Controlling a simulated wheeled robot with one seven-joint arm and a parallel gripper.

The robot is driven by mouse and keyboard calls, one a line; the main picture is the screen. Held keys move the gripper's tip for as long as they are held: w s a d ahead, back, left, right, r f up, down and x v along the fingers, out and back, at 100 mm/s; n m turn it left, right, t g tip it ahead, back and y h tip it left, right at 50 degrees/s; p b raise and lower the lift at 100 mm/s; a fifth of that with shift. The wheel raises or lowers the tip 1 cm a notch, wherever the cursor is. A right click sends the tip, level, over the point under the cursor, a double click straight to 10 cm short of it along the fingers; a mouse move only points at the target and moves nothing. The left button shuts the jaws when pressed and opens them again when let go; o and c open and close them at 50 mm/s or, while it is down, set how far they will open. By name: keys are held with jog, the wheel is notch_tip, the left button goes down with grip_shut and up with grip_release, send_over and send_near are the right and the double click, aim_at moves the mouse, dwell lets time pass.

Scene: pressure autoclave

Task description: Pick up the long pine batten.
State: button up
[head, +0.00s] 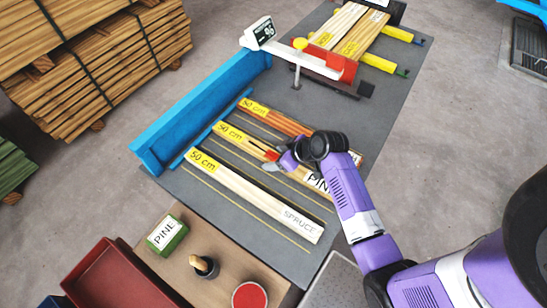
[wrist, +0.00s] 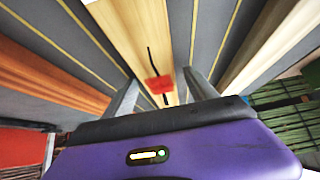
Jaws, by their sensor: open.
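The pine batten (head: 251,144) is the middle of three battens lying side by side on the grey table. It is pale yellow, with a yellow "50 cm" tag at its far-left end and a "PINE" tag at its near-right end. My gripper (head: 275,164) is over its middle, hiding part of it. In the wrist view, the open fingers (wrist: 160,95) appear on either side of the pine batten (wrist: 135,30), with nothing gripped. A red patch and a black line show on the batten between them. Finger height and contact cannot be told.
A white spruce batten (head: 255,195) lies on the near side and an orange-brown batten (head: 283,121) on the far side, both close. A blue rail (head: 205,110) borders their left ends.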

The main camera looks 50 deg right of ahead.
grip_shut()
jog(key=shift+r, duration=0.15)
